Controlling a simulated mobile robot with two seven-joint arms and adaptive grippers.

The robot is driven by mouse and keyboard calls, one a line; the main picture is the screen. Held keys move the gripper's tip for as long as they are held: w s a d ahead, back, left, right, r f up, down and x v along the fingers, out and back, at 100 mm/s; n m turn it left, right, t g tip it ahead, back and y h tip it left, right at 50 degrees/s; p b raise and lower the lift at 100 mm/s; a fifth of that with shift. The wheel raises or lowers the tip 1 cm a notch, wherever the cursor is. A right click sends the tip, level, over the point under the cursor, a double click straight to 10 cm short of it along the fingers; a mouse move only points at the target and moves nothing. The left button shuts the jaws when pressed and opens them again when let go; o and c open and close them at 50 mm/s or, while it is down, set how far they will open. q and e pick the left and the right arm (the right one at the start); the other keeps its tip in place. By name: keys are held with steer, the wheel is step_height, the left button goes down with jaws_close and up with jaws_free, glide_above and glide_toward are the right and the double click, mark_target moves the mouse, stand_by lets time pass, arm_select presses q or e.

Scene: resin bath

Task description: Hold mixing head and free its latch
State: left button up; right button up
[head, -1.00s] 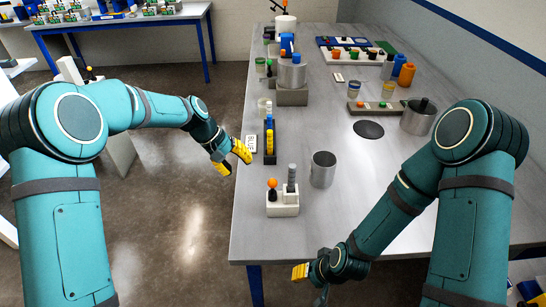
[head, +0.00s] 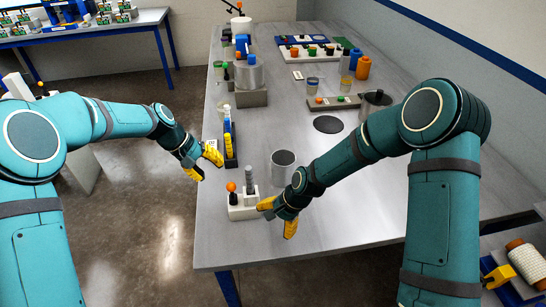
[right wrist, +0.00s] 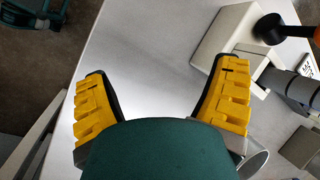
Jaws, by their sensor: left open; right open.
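A white block (head: 243,208) stands near the table's front left corner. It carries a grey stepped post (head: 249,180), which looks like the mixing head, and a black lever with an orange ball (head: 231,187), which looks like the latch. In the right wrist view the block (right wrist: 222,38), grey post (right wrist: 290,85) and black-and-orange lever (right wrist: 270,28) show at upper right. My right gripper (head: 278,216) is open and empty, just right of the block; its spread fingers (right wrist: 165,68) show in the wrist view. My left gripper (head: 204,164) is open and empty off the table's left edge.
A steel cup (head: 283,162) stands behind the right gripper, close to my right forearm. A dark tray with yellow and blue items (head: 231,150) lies along the left edge. A steel pot (head: 249,77) stands farther back. The front right of the table is clear.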

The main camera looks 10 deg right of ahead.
mark_target(257, 191)
steer(key=w+d+r+m+g, duration=0.1)
steer(key=w+r+m, duration=0.35)
steer(key=r, duration=0.25)
steer(key=w+d+r+m, duration=0.1)
steer(key=w+r+m, duration=0.3)
steer(key=w+r, duration=0.3)
steer(key=x, duration=0.8)
steer(key=s+x, duration=0.1)
steer(key=x, duration=0.4)
steer(key=shift+s+a+r, duration=0.1)
steer(key=shift+a+r, duration=0.05)
steer(key=shift+a, duration=0.1)
steer(key=c, duration=1.5)
steer(key=shift+s, duration=0.1)
